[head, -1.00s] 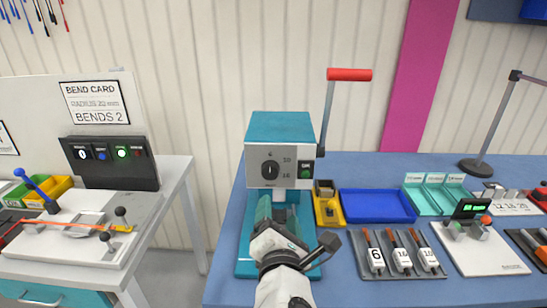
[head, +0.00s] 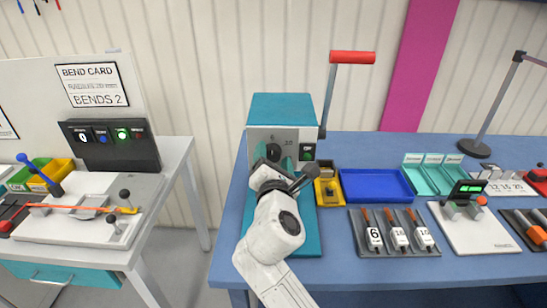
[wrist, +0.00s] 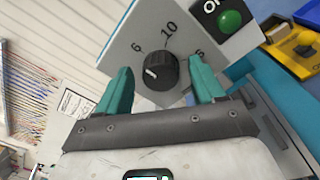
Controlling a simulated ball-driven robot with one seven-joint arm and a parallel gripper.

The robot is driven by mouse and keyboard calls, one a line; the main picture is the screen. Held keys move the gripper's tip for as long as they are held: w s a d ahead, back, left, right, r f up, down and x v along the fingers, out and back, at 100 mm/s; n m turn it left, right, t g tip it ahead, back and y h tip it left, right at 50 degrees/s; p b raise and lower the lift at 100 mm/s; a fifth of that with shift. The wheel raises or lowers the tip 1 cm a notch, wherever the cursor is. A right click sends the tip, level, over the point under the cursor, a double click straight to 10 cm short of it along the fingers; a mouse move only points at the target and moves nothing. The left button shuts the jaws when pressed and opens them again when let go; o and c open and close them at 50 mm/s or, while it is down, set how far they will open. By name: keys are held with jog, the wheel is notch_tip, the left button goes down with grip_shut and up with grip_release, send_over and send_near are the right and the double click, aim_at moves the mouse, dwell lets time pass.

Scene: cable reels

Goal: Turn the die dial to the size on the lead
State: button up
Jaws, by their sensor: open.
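The die dial (wrist: 160,71) is a round black knob on the grey face of the teal-topped press (head: 284,107). In the wrist view its white mark sits at the knob's left side, toward the 6. The 10 is above and the 16 is to the right, partly hidden by a finger. My gripper (wrist: 159,78) is open, its teal fingers on either side of the dial; I cannot tell whether they touch it. In the head view my gripper partly covers the dial. I cannot pick out the lead.
A green button (wrist: 230,19) sits right of the dial, and a red-handled lever (head: 353,58) rises at the press's right. A yellow holder (head: 328,191), blue tray (head: 376,184) and white tester (head: 480,233) stand right. A bending bench (head: 70,225) stands left.

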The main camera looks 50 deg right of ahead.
jog(key=shift+c, duration=0.4)
jog(key=c, duration=1)
jog(key=shift+f+m+b, duration=0.1)
jog(key=shift+m+b, duration=0.2)
jog(key=shift+f+m+b, duration=0.1)
jog(key=shift+m+b, duration=0.5)
jog(key=shift+m, duration=0.4)
jog(key=m+b, duration=0.2)
jog(key=m, duration=0.1)
jog(key=shift+f+m, duration=0.15)
jog(key=shift+m, duration=0.25)
jog(key=m+b, duration=0.4)
jog(key=m, duration=0.1)
jog(key=shift+m+h, duration=0.3)
